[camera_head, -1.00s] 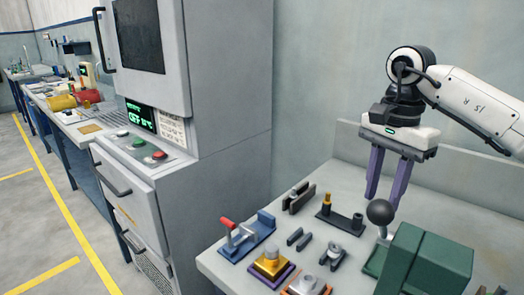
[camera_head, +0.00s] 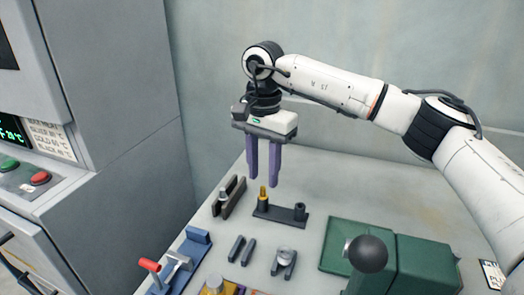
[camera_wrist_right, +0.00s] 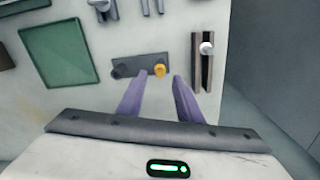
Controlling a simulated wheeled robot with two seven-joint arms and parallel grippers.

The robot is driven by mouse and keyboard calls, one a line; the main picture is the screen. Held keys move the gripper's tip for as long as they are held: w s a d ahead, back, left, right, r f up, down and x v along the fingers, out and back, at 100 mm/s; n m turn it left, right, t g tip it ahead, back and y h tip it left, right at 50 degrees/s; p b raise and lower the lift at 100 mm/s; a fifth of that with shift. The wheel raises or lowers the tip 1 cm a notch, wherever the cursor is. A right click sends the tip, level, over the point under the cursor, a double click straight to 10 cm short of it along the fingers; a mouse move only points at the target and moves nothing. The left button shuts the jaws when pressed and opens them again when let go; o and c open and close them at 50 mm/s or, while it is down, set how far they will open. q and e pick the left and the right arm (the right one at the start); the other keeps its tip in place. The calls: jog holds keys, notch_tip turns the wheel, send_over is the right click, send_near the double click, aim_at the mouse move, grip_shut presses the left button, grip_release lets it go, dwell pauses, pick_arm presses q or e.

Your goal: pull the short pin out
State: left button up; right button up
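A short gold pin (camera_head: 263,193) stands upright at the left end of a dark two-post base (camera_head: 281,214) on the bench. A black post (camera_head: 300,211) stands at the base's other end. My right gripper (camera_head: 263,182) points down with its two purple fingers open and empty. Its tips look above or close to the gold pin; the exact height gap is hard to tell. In the right wrist view the gold pin (camera_wrist_right: 159,70) shows between the fingertips (camera_wrist_right: 159,77), with the dark base (camera_wrist_right: 138,66) beyond. My left gripper is out of view.
Dark parallel rails (camera_head: 234,197) with a silver pin stand just left of the base. In front lie dark bars (camera_head: 242,249), a fork-shaped holder (camera_head: 285,262) and a blue clamp (camera_head: 187,260) with a red handle. A green box (camera_head: 425,268) is at right. The back right bench is clear.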

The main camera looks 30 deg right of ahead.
aim_at(263, 187)
notch_tip(263, 187, down, 2)
jog(key=shift+s+f, duration=0.1)
jog(key=shift+f, duration=0.75)
grip_shut()
jog(key=c, duration=0.6)
grip_release()
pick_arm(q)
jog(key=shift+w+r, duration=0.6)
pick_arm(e)
grip_shut()
pick_arm(q)
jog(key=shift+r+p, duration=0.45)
jog(key=shift+p, duration=0.15)
pick_arm(e)
jog(key=shift+r+n, duration=0.2)
jog(key=shift+n, duration=0.65)
jog(key=shift+r+n, duration=0.15)
jog(key=shift+n, duration=0.7)
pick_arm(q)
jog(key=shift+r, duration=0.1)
